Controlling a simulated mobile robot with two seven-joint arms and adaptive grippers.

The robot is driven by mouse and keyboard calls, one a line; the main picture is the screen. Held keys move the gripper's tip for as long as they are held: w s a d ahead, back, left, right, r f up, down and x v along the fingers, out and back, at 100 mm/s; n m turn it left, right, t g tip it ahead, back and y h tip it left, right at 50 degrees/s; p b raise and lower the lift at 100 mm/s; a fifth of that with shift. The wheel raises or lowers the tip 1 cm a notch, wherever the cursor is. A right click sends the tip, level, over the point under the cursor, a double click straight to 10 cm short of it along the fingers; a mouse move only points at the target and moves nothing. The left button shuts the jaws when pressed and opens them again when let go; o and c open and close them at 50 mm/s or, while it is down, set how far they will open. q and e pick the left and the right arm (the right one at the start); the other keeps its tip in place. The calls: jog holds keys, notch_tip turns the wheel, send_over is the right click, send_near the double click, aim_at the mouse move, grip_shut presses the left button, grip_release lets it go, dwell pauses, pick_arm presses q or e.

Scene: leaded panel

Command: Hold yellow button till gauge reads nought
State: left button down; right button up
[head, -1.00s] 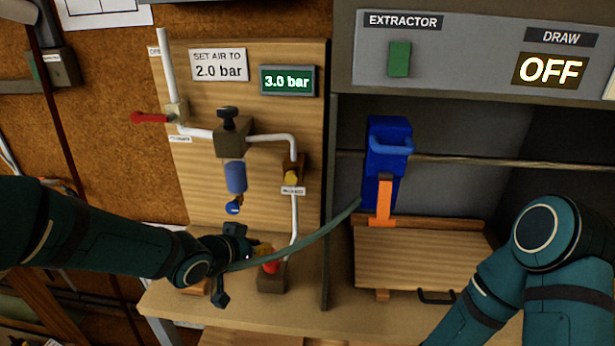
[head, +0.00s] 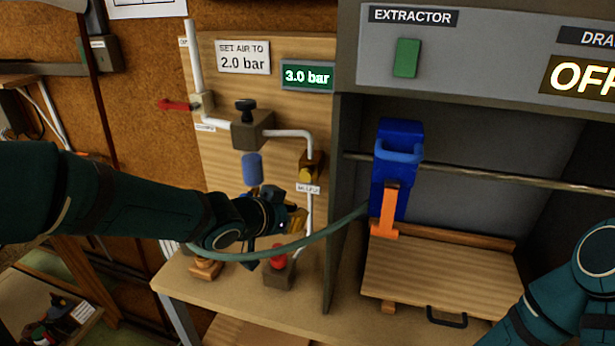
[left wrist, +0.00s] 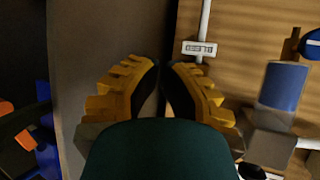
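The yellow button (head: 306,174) sits on a dark block on the pipe at the right of the wooden panel, above a small white label (head: 308,189). The gauge (head: 307,77) shows 3.0 bar in lit digits. My left gripper (head: 298,218) is below the button and label, apart from them, with its yellow fingers toward the panel. In the left wrist view its fingers (left wrist: 160,68) come together at the tips with nothing seen between them. The label also shows there (left wrist: 199,48); the button does not show, likely behind the fingers. My right gripper is out of view.
A sign (head: 243,57) reads "SET AIR TO 2.0 bar". A red button (head: 278,256) on a block stands below my left gripper. A green hose (head: 325,237) crosses close by. A blue filter bowl (head: 252,168) and red lever (head: 174,105) are left.

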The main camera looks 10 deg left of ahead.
aim_at(306, 175)
pick_arm(q)
jog(key=w+p, duration=0.2)
jog(key=w, duration=0.6)
jog(key=shift+w+d+p, duration=0.15)
jog(key=shift+w+p, duration=0.2)
jog(key=shift+w, duration=0.05)
jog(key=shift+w, duration=0.2)
dwell(1.3)
jog(key=shift+w+p, duration=0.25)
jog(key=shift+p, duration=0.1)
jog(key=shift+w+p, duration=0.35)
jog(key=shift+w, duration=0.2)
dwell(1.9)
jog(key=shift+s, duration=0.1)
dwell(1.7)
jog(key=shift+s+b, duration=0.4)
jog(key=shift+s, duration=0.45)
